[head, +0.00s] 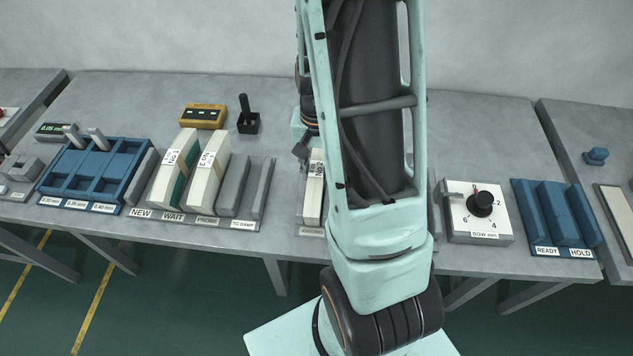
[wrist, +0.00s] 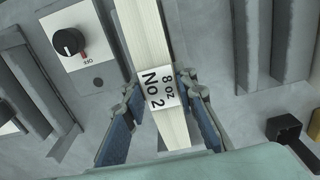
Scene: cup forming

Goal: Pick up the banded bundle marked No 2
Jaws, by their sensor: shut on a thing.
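The bundle marked No 2 (wrist: 155,35) is a pale stack of sheets with a white band reading "8 oz No 2". In the wrist view my gripper (wrist: 161,108) has its blue-padded fingers on either side of the bundle at the band, shut on it. In the head view the bundle (head: 314,196) shows beside my arm, partly hidden by it. Whether it rests on the bench or hangs just above cannot be told. Two other banded bundles, No 1 (head: 169,180) and No 3 (head: 206,183), stand in the rack to the left.
A blue compartment tray (head: 88,180) is at left. A yellow display box (head: 203,116) and a black-handled block (head: 247,124) stand behind. At right are a dial box (head: 462,225) and blue READY/HOLD holders (head: 549,225).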

